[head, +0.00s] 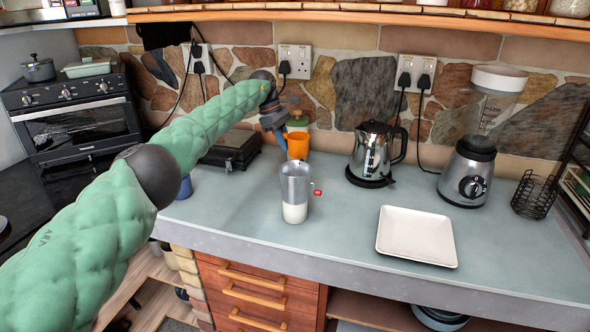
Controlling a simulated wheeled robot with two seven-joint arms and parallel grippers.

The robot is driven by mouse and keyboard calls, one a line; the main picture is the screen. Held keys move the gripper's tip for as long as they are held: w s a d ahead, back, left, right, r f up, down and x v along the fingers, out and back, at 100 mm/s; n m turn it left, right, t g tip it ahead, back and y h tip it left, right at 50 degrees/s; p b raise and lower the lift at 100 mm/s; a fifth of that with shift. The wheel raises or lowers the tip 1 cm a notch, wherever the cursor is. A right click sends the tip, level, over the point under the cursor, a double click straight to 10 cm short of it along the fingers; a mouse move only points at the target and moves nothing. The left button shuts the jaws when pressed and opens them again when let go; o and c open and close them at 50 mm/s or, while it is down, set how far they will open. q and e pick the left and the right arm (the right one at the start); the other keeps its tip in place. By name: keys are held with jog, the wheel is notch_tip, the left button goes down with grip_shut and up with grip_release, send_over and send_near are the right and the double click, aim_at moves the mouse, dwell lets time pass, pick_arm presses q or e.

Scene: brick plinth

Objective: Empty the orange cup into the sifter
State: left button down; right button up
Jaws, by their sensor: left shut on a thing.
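The orange cup (298,147) is at the back of the counter, upright as far as I can see. My left gripper (281,134) reaches it from the upper left and is shut on its left side. Whether the cup touches the counter is hard to tell, and its contents are hidden. A metallic cup with a white lower part, a side handle and a red tag, likely the sifter (295,184), stands upright in front of the orange cup. Its inside is not clear. My right gripper is out of view.
A kettle (373,150) and a blender (467,173) stand to the right. A square white plate (416,236) lies near the front edge. A blue cup (186,187) is partly hidden by my left arm. The counter is clear between sifter and plate.

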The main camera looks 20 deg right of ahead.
pick_arm(q)
jog(key=shift+n, duration=0.4)
jog(key=shift+s+d+f, duration=0.1)
jog(key=shift+d+f, duration=0.6)
jog(key=shift+d, duration=0.25)
jog(key=shift+s+d+f, duration=0.1)
jog(key=shift+d+f, duration=0.6)
jog(key=shift+d, duration=0.2)
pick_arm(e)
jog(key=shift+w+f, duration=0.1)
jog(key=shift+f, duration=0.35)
pick_arm(q)
jog(key=shift+r+p, duration=0.15)
jog(key=shift+p, duration=0.15)
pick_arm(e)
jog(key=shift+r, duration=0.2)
